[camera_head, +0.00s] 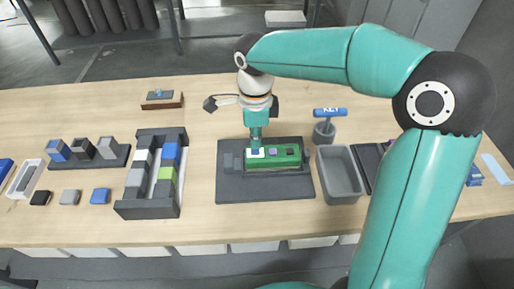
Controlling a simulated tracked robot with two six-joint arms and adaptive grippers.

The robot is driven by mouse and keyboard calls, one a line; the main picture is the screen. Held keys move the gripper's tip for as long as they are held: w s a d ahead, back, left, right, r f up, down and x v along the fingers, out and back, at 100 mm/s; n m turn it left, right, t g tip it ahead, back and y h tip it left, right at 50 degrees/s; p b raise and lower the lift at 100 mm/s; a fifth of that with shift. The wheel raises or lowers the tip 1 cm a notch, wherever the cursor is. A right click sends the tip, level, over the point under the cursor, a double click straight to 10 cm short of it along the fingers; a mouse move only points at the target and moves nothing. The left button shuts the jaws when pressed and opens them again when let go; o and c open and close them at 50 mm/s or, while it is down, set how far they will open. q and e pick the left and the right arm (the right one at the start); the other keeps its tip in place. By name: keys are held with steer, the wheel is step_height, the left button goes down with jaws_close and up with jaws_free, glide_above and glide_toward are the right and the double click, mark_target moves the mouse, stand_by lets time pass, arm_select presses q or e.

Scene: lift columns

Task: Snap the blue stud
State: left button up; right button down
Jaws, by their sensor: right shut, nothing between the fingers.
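A green block (261,163) with a row of small studs on top sits on a dark grey base plate (232,192). The blue stud (258,152) is small and partly hidden at the row's left, with a pale patch around it. A purple stud (273,152) and a dark stud (290,151) lie to its right. My right gripper (256,145) points down right over the blue stud, shut with nothing held. I cannot tell whether its tips touch the stud. My left gripper is not in view.
A grey bin (340,196) stands right of the plate, with a blue-handled tool (329,112) behind it. A dark rack (147,209) with coloured blocks lies left. Several small blocks and a block holder (113,163) are farther left. Bare wood lies between rack and plate.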

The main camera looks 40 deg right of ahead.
steer(key=shift+f, duration=0.2)
steer(key=shift+f+b, duration=0.8)
steer(key=shift+f, duration=0.2)
stand_by(0.7)
stand_by(0.6)
step_height(320, 180, up, 9)
steer(key=p, duration=0.6)
steer(key=shift+f+p, duration=0.2)
steer(key=shift+p, duration=0.1)
